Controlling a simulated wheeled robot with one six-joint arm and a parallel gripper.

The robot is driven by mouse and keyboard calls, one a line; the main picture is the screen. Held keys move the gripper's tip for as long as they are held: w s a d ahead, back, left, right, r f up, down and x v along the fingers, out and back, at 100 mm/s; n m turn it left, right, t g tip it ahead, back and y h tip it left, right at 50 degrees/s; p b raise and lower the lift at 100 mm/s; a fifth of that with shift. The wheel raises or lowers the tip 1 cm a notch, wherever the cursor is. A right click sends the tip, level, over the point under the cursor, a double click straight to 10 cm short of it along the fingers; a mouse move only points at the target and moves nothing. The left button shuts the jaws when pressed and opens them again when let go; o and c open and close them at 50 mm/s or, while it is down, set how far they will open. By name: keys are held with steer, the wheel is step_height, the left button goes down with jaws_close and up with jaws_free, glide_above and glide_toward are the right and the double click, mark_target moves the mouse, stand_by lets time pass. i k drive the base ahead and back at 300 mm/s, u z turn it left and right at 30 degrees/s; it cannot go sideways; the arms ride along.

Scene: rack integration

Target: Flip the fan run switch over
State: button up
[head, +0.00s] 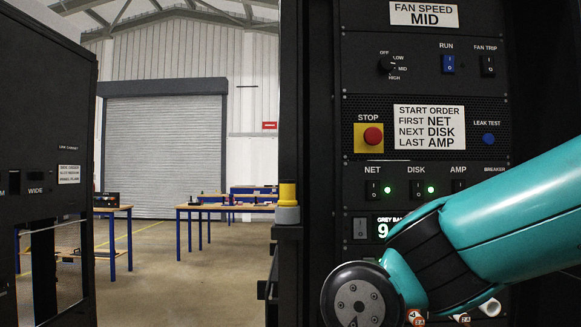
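The fan run switch (448,64) is a small blue rocker under the word RUN, high on the black rack panel in the head view. It bears I and O marks; which side is pressed in is too small to tell. To its left is the fan speed knob (388,66) with OFF, LOW, MID and HIGH around it. A black FAN TRIP rocker (488,66) is to its right. My teal arm crosses the lower right of the picture, below the switch and apart from it in the picture. My gripper does not show.
Below are a red STOP button (373,137), a blue LEAK TEST button (488,139), and NET (373,190), DISK (416,190) and AMP (459,188) rockers. Green lamps glow beside NET and DISK. A dark cabinet (55,130) stands left; open floor lies between.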

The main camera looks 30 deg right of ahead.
mark_target(448, 63)
steer(key=z, duration=1.15)
